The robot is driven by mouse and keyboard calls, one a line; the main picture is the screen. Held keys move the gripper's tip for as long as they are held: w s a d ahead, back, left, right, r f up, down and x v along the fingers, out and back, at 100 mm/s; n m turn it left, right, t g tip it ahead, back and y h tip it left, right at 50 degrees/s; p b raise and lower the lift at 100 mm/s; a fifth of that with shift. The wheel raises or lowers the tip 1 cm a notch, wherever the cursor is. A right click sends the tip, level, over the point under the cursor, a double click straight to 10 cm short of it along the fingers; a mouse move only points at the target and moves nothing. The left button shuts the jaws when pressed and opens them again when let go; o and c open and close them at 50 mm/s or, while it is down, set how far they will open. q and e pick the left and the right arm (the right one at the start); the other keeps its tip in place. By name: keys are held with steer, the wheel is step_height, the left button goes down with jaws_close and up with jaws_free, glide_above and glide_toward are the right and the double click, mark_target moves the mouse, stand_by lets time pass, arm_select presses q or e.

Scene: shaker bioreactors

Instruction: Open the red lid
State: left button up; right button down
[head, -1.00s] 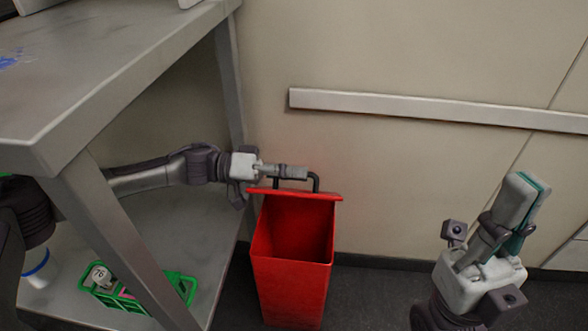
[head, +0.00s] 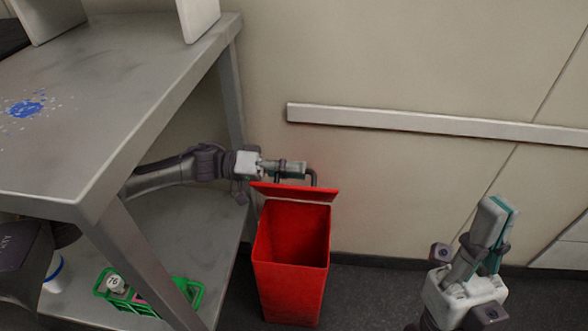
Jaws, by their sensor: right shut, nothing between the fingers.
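The red bin (head: 290,270) stands on the floor right of the metal table, and its inside shows. Its red lid (head: 295,193) is raised at the back of the opening, seen nearly edge-on. A dark bent handle (head: 313,176) shows behind the lid. My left gripper (head: 292,170) reaches in from the left beside this handle, at the lid's back edge. Its fingers are small and overlap the handle, so I cannot tell whether they grip it. My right gripper (head: 497,215) points up at the lower right, shut and empty, away from the bin.
The metal table (head: 120,110) fills the left, with blue specks (head: 28,108) on top. Its lower shelf (head: 190,240) holds a green rack (head: 185,290) with a white-capped item (head: 115,284). A rail (head: 400,121) runs along the wall. The floor right of the bin looks clear.

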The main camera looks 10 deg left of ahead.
arm_select(q)
steer(key=a, duration=1.2)
